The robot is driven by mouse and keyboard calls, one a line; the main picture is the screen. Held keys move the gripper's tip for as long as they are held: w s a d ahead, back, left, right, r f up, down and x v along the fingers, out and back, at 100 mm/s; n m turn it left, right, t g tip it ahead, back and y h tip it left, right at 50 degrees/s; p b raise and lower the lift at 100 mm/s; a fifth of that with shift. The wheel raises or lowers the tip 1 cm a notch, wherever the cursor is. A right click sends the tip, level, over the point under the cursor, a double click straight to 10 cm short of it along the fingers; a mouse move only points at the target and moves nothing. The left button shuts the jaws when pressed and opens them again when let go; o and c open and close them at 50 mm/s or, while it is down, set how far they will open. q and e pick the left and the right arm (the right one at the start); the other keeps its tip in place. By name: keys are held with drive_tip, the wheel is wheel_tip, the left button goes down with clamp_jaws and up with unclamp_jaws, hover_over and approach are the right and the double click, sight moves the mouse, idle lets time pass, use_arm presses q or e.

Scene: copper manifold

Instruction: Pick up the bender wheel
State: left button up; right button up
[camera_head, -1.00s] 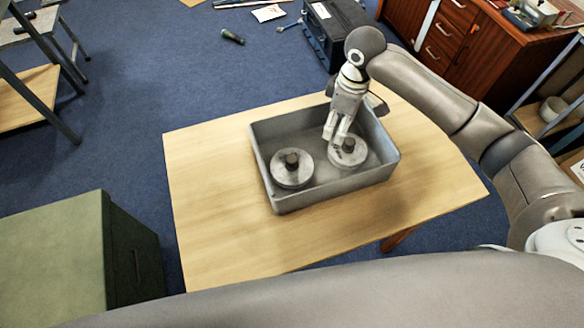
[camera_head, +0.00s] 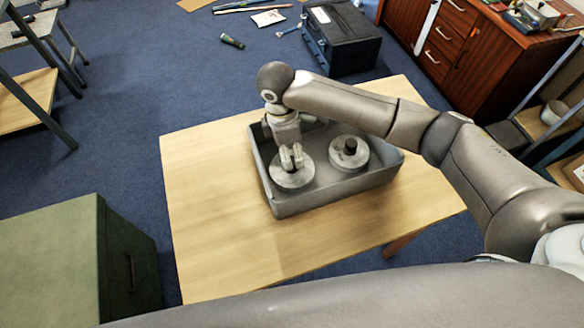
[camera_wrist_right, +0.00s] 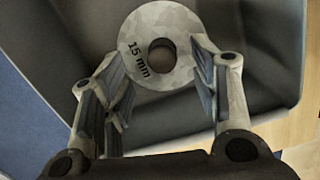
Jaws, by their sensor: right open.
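Two round grey bender wheels, each with a dark round hub, lie in an open grey bin. My right gripper (camera_head: 292,158) is over the left wheel (camera_head: 291,183), pointing down, and covers its hub in the head view. The right wheel (camera_head: 361,160) lies clear with its hub showing. In the right wrist view a wheel marked "15 mm" (camera_wrist_right: 180,28) lies ahead, its dark centre roughly between the fingers. The right gripper (camera_wrist_right: 158,62) is open, with a finger on either side and nothing held. I cannot tell whether the fingers touch the wheel. My left gripper is out of view.
The grey bin (camera_head: 330,195) stands on a wooden table (camera_head: 215,225), which is bare at the left and front. A green cabinet (camera_head: 50,250) stands at the lower left. A black toolbox (camera_head: 345,45) is on the floor behind the table.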

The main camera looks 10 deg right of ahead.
wheel_tip(320, 180, down, 5)
drive_tip(key=shift+s+d+f+p, duration=0.1)
drive_tip(key=shift+p, duration=0.4)
drive_tip(key=shift+c, duration=0.5)
clamp_jaws()
